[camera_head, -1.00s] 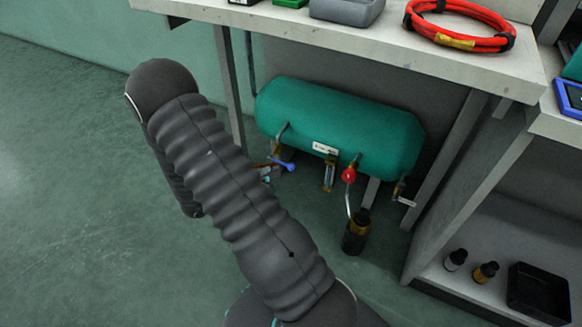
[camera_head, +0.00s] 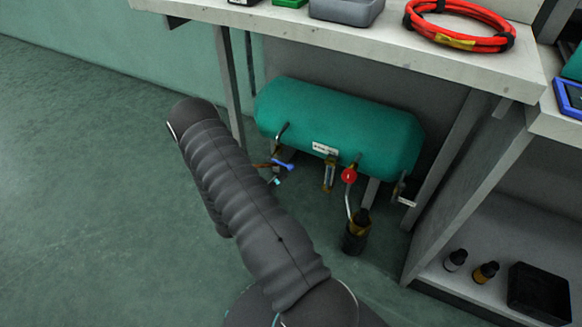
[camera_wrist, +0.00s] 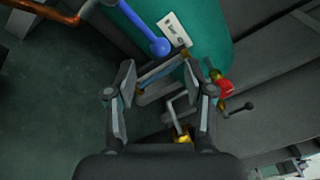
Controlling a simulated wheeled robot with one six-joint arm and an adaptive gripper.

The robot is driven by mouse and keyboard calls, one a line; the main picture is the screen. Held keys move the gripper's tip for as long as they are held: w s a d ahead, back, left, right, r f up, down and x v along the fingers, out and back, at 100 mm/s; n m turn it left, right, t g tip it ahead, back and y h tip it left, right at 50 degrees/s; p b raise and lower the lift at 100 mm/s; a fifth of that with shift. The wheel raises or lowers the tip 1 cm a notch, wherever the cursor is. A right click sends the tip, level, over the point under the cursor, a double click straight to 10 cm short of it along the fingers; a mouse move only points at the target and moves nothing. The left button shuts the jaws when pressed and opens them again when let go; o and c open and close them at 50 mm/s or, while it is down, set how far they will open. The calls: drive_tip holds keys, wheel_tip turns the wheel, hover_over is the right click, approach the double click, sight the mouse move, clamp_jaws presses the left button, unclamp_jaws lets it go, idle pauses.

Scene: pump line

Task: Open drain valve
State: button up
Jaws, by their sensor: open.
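The green tank (camera_head: 340,125) lies on its side under the bench, with a white label (camera_head: 325,149) on its front. A red valve knob (camera_head: 348,176) sits below it, with a bent metal pipe (camera_head: 349,205) leading down to a dark bottle (camera_head: 356,236). A blue lever (camera_head: 284,164) is at the left end. A grey lever (camera_head: 406,202) is at the right. Which one is the drain valve is not marked. My gripper (camera_wrist: 158,72) is open and empty in the wrist view. The blue lever (camera_wrist: 147,28) is ahead, the red knob (camera_wrist: 225,88) right of its right finger.
A bench leg (camera_head: 230,90) stands left of the tank, and a slanted support (camera_head: 440,145) stands to its right. The bench top (camera_head: 330,40) overhangs. A shelf with small bottles (camera_head: 486,271) and a black tray (camera_head: 538,292) is at right. Floor at left is clear.

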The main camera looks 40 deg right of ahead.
sight(291, 167)
drive_tip(key=d, duration=0.2)
drive_tip(key=w+d, duration=0.1)
drive_tip(key=d, duration=0.4)
drive_tip(key=shift+w+d, duration=0.2)
drive_tip(key=shift+w, duration=0.05)
clamp_jaws()
